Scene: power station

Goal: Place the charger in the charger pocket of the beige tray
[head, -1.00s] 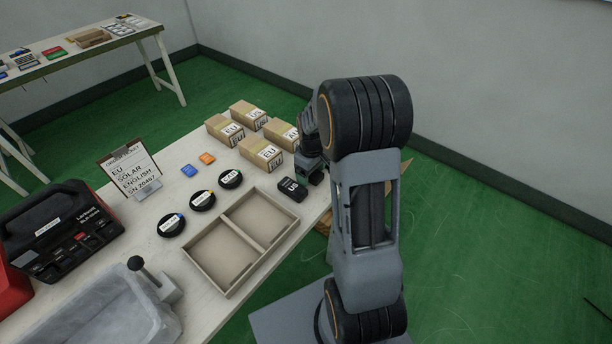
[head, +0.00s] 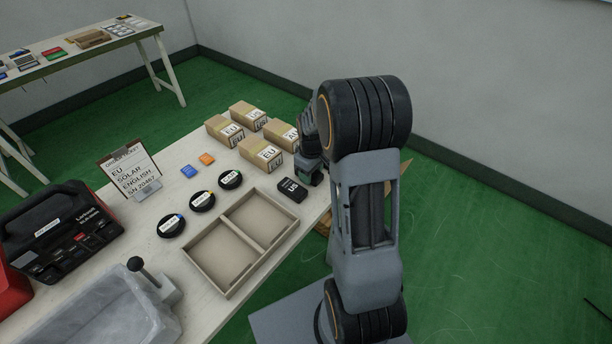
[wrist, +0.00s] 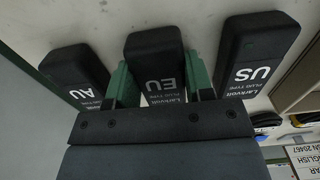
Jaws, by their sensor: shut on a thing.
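The beige tray (head: 209,283) lies on the near part of the table in the head view, with two empty compartments showing. My gripper (wrist: 160,82) has its green fingers on both sides of a black charger marked EU (wrist: 153,50) and is shut on it. In the wrist view, a charger marked AU (wrist: 75,72) is at left and one marked US (wrist: 258,48) at right. The US charger also shows in the head view (head: 291,189), beside the tray's far right corner. In the head view, my gripper (head: 312,177) is partly hidden by my arm, and the EU charger cannot be made out.
Several cardboard boxes (head: 261,155) stand behind the chargers.

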